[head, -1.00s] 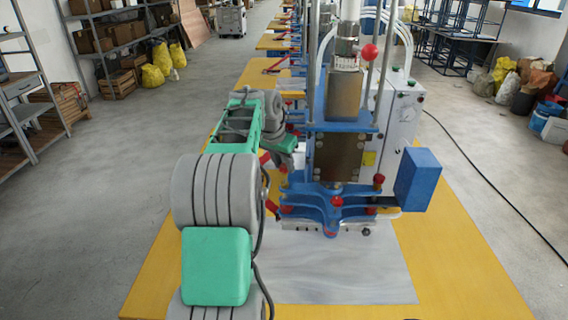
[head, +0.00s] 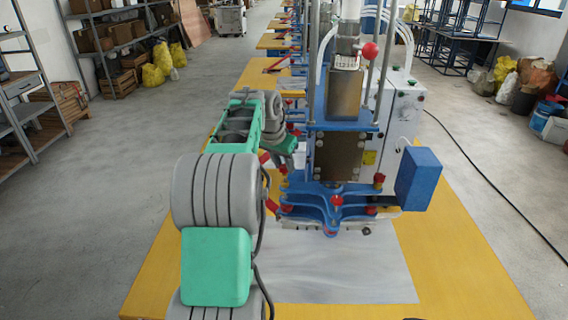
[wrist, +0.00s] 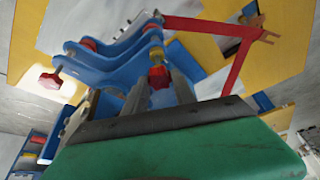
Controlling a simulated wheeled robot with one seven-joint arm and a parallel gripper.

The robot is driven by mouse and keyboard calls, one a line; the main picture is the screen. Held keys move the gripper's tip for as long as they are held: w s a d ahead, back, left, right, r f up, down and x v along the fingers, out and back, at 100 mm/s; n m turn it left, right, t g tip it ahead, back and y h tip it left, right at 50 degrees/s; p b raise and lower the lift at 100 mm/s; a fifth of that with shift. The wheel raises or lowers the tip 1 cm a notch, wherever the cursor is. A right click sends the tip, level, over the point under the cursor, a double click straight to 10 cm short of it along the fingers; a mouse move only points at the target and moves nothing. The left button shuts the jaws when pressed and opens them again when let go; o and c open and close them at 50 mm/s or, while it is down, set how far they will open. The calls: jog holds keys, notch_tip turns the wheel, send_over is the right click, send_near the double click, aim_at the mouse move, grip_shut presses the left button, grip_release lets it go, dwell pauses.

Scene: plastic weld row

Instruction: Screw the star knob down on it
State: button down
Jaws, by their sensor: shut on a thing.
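The blue clamp frame (head: 338,202) of the welding press stands on a grey plate, with red knobs on its arms. It also shows in the wrist view (wrist: 110,68). There my gripper (wrist: 158,82) is shut on a red star knob with a yellow part (wrist: 158,74), at the frame's near side. The fingers partly hide the knob, and I cannot tell how far down it sits. Another red star knob (wrist: 50,82) shows at the left of the frame. In the head view my wrist is left of the press and the fingertips are not clear.
A blue box (head: 418,180) sticks out right of the clamp frame. A white control box (head: 395,115) stands behind the press. The grey plate (head: 335,275) is bare in front.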

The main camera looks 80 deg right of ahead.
jog(key=shift+f, duration=0.5)
jog(key=shift+f, duration=0.1)
dwell(0.5)
jog(key=shift+f+b, duration=0.3)
jog(key=shift+b, duration=0.1)
jog(key=shift+f, duration=0.45)
dwell(0.8)
jog(key=shift+r, duration=0.1)
